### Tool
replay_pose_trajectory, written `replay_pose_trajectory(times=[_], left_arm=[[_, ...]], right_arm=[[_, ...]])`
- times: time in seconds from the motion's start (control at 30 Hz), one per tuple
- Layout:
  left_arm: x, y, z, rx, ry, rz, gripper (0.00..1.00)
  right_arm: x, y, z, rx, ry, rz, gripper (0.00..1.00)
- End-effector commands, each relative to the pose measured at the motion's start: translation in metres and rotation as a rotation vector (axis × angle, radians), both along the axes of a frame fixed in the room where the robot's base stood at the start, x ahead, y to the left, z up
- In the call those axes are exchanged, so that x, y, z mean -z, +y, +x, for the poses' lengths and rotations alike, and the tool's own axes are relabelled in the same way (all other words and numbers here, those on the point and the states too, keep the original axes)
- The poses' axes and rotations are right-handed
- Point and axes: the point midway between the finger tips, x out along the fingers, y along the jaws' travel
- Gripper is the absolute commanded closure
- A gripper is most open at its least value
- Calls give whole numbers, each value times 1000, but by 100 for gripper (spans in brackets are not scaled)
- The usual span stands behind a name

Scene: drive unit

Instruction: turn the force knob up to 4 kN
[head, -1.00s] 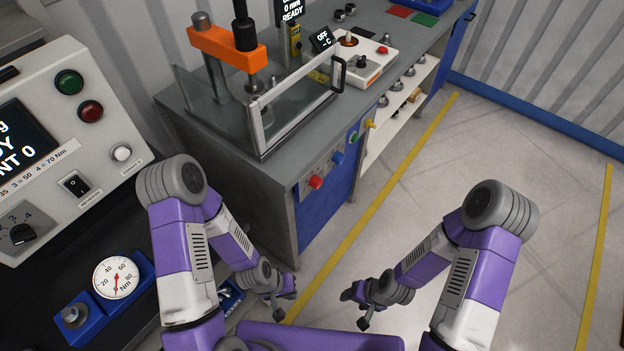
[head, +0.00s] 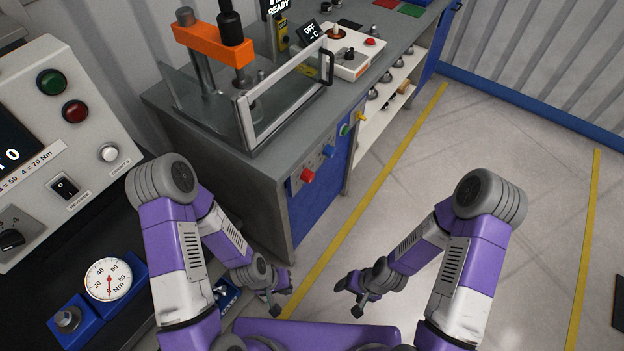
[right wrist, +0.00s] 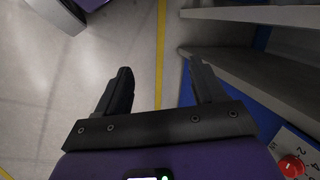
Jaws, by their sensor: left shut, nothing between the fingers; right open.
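The press bench has a front panel with a red knob (head: 307,175) and a blue knob (head: 329,151) beside it. The red knob also shows at the lower right corner of the right wrist view (right wrist: 291,166), with a number scale partly in frame. My left gripper (head: 277,297) is shut and empty, low in front of the bench. My right gripper (head: 352,299) is open and empty over the floor, right of the left one; its spread fingers show in the right wrist view (right wrist: 160,78). Neither touches a knob.
An orange press (head: 212,44) with a clear guard (head: 285,90) stands on the bench. A green knob (head: 345,130) and a yellow knob (head: 361,116) sit farther along its front. A torque console (head: 65,130) and dial gauge (head: 108,279) are left.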

Motion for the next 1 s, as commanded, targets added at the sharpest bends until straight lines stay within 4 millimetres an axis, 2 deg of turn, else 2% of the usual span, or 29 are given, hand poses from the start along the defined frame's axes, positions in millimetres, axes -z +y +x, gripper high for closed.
replay_pose_trajectory(times=[0.1,0.2,0.27,0.37,0.47,0.53,0.6,0.7,0.83,1.0], left_arm=[[17,0,0,0,0,0,100],[32,0,0,0,0,0,100],[41,0,0,0,0,0,100],[54,0,0,0,0,0,100],[67,0,0,0,0,0,100],[77,0,0,0,0,0,100],[85,0,0,0,0,0,100],[94,0,0,0,0,0,100],[100,0,0,0,0,0,100],[103,0,0,0,0,0,100]], right_arm=[[24,5,13,141,117,23,31],[38,22,30,307,254,95,31],[41,36,45,410,333,165,31],[39,61,78,579,452,320,31],[26,84,124,739,549,523,31],[12,95,162,840,600,686,31],[-6,99,201,924,634,855,31],[-32,94,250,1014,655,1077,31],[-57,80,291,1080,656,1278,31],[-71,74,311,1104,650,1374,31]])
